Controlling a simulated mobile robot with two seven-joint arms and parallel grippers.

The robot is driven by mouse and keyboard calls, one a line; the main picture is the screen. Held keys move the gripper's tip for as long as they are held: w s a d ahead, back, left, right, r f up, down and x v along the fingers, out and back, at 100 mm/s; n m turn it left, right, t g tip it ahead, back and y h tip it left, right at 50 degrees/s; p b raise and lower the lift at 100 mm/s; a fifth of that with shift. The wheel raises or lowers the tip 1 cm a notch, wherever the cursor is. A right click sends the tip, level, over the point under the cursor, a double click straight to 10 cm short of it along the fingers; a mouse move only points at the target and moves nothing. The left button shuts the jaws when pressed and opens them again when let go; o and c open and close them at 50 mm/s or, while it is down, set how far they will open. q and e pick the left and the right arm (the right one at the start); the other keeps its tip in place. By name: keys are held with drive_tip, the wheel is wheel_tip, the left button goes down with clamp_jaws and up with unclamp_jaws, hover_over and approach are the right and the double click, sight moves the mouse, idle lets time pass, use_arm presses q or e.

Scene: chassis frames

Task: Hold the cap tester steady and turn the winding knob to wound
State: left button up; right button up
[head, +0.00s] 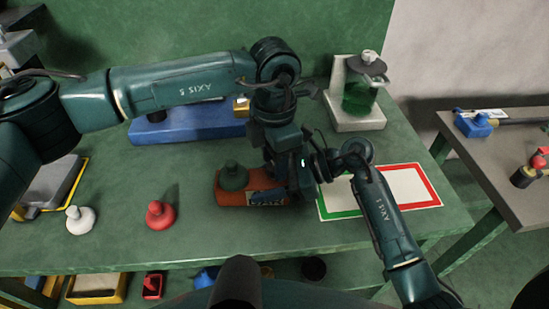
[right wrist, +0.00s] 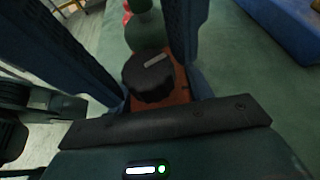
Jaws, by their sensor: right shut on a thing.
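The cap tester (head: 226,198) is an orange-red body on the green bench, with a rounded green top piece (head: 234,177) and a label on its front. Its right end is hidden behind my grippers in the head view. Orange body (right wrist: 180,92) shows beside the knob. My left gripper (head: 285,165) reaches down at the tester's right side; its fingertips are hidden, so I cannot tell its hold.
A mat with green, white and red zones (head: 385,190) lies right of the tester. A red knobbed piece (head: 159,215) and a white one (head: 80,219) stand left. Bare bench lies in front.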

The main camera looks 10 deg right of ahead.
use_arm(q)
drive_tip(key=shift+f, duration=0.2)
drive_tip(key=c, duration=0.7)
drive_tip(key=m, duration=0.4)
drive_tip(key=shift+m, duration=0.4)
drive_tip(key=o, duration=0.7)
drive_tip(key=shift+r, duration=0.15)
wheel_tip(320, 180, up, 12)
